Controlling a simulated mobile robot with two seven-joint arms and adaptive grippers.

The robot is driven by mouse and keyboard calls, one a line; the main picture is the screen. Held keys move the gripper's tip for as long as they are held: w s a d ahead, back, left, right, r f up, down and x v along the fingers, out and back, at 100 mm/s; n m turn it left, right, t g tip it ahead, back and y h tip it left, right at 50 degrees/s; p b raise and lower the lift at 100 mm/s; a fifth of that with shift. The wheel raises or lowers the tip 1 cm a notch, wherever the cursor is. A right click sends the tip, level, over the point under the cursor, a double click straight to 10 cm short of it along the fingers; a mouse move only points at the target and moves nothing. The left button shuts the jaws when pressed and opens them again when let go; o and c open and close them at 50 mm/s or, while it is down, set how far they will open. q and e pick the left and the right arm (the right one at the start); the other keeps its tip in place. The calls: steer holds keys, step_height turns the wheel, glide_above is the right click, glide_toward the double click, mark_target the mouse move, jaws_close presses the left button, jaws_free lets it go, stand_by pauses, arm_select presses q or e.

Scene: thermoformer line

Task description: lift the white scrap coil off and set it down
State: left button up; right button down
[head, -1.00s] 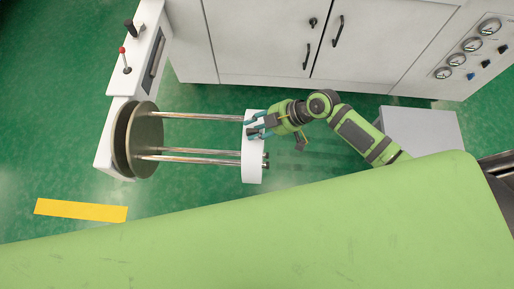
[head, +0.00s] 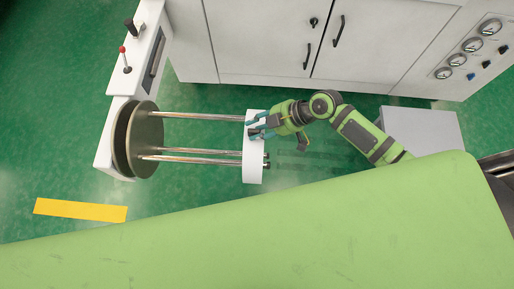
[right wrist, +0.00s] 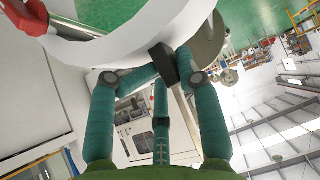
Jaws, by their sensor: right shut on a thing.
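The white scrap coil (head: 253,167) is a narrow white ring around the right-hand ends of the shiny rods (head: 200,151) of the winder. It stands on edge, far from the round grey-brown disc (head: 146,140) at the rods' other end. My right gripper (head: 257,126) is shut on the upper part of the coil, coming from the right. In the right wrist view the coil (right wrist: 128,47) fills the upper part, with the teal fingers (right wrist: 160,85) at its rim. The exact finger contact is partly hidden. My left gripper is not in view.
A white cabinet (head: 265,40) with black handles stands behind the rods. A light grey box (head: 425,130) is at the right. A large green surface (head: 270,230) fills the front. Green floor with a yellow mark (head: 80,210) lies at the left.

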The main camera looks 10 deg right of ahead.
steer(key=s+d+b, duration=0.2)
steer(key=d, duration=0.7)
steer(key=shift+s+d+f, duration=0.25)
steer(key=shift+s, duration=0.15)
stand_by(1.1)
